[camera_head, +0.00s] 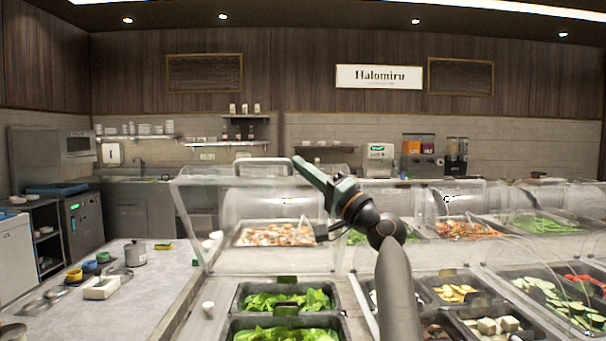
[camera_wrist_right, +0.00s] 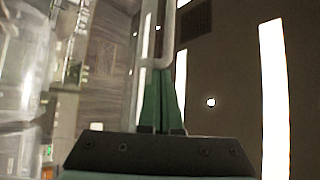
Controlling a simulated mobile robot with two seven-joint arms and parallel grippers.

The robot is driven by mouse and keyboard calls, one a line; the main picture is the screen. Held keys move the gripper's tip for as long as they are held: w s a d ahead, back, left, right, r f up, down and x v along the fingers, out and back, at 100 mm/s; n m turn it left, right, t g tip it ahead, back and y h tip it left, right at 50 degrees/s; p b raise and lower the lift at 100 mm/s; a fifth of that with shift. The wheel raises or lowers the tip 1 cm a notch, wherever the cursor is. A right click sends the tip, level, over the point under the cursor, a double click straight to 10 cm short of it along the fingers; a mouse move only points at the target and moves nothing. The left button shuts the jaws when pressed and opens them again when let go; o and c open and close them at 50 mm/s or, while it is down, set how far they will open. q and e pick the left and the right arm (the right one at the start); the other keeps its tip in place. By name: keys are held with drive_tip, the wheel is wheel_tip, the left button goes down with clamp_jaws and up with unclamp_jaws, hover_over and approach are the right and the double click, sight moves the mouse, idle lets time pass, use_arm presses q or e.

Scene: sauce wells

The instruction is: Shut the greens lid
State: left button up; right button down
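The clear greens lid (camera_head: 290,256) stands raised behind two dark bins of leafy greens (camera_head: 290,301). Its grey handle (camera_head: 265,160) is at the top edge. My right gripper (camera_head: 299,163) reaches up and left to the right end of this handle. In the right wrist view its green fingers (camera_wrist_right: 163,98) are close together, with the pale handle bar (camera_wrist_right: 158,62) at their tips; they look shut on it. The exact contact is partly hidden. My left gripper is not in view.
A counter (camera_head: 150,310) at left holds a white block, small pots and a metal canister (camera_head: 135,254).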

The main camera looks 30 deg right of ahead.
use_arm(q)
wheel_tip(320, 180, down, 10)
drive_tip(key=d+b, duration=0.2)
drive_tip(key=b, duration=1.1)
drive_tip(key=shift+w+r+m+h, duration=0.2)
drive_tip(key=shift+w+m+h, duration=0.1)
use_arm(e)
drive_tip(key=s+a+f+n+y, duration=0.4)
drive_tip(key=s+f+n, duration=0.1)
drive_tip(key=s+f, duration=0.2)
drive_tip(key=shift+s+f, duration=0.4)
drive_tip(key=shift+s, duration=0.05)
